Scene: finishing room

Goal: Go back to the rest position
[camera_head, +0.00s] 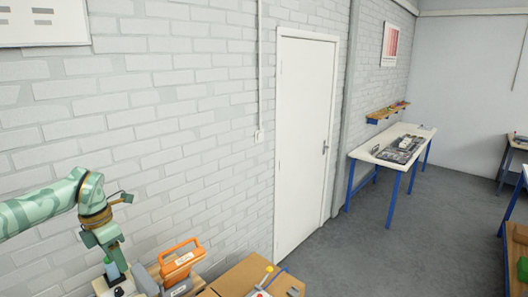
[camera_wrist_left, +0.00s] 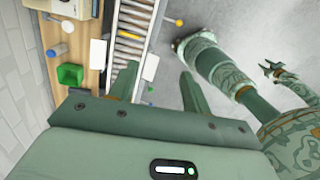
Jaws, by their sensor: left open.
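My left gripper (camera_head: 114,270) hangs down at the lower left of the head view, above the cluttered bench beside the brick wall. In the left wrist view its two fingers (camera_wrist_left: 157,86) stand well apart with nothing held between them. Part of the roller conveyor (camera_wrist_left: 131,28) and grey floor lie beyond the fingers. A green arm part of mine with a small forked end (camera_wrist_left: 272,70) shows at the right of the wrist view. It may be my right gripper, but its jaws are too small to judge. No right gripper shows in the head view.
An orange handled case (camera_head: 180,262) stands just right of the left gripper, with a cardboard box (camera_head: 240,278) beside it. A green bin (camera_wrist_left: 70,75) sits on the wooden bench. A white door (camera_head: 302,140) and blue-legged table (camera_head: 400,145) stand beyond open floor (camera_head: 370,250).

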